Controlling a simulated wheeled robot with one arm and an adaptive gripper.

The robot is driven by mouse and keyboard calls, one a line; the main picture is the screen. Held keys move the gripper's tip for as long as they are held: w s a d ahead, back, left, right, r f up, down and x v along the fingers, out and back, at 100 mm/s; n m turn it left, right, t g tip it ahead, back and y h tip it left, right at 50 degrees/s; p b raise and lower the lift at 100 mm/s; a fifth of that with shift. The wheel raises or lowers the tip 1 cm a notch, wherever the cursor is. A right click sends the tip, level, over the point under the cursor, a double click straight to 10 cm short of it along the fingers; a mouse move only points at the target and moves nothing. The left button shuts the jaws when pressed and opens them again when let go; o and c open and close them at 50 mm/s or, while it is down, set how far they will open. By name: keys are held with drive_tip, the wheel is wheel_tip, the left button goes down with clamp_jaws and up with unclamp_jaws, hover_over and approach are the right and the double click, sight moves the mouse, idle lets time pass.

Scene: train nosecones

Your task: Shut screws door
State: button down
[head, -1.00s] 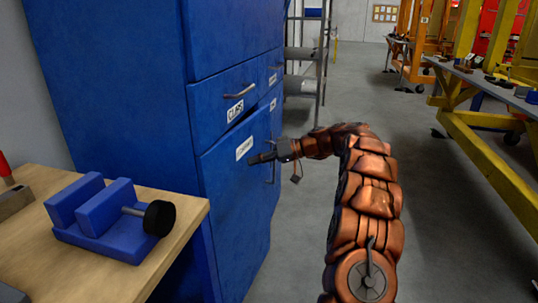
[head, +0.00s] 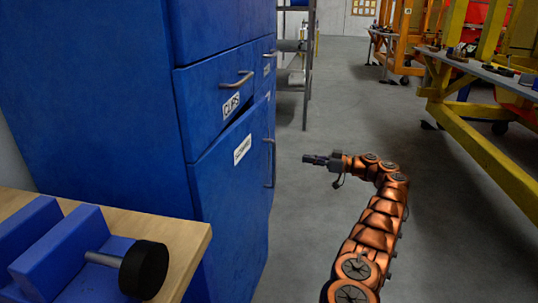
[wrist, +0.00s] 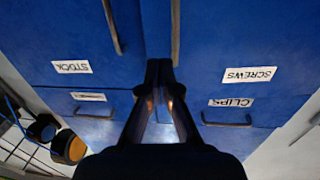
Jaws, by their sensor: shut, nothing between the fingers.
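The screws door (head: 228,205) is the blue lower door of the cabinet, with a white SCREWS label and a vertical handle (head: 271,163). A thin dark gap shows along its top edge under the clips drawer (head: 225,100), so it looks slightly ajar. In the wrist view the picture is upside down and the screws door (wrist: 235,40) is at the right. My gripper (head: 307,159) is shut and empty, to the right of the door in the head view and apart from it. In the wrist view its tips (wrist: 158,66) point toward the seam between the doors.
The stock door (wrist: 70,35) is beside the screws door in the wrist view. A wooden bench (head: 185,240) with a blue vise (head: 60,250) stands at the front left. A yellow frame (head: 480,140) stands at the right. The grey floor between is clear.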

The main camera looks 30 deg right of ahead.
sight(266, 153)
drive_tip(key=b+x, duration=0.2)
drive_tip(key=x, duration=1.1)
drive_tip(key=shift+w+a+f, duration=0.2)
drive_tip(key=shift+w, duration=0.2)
drive_tip(key=shift+b, duration=0.4)
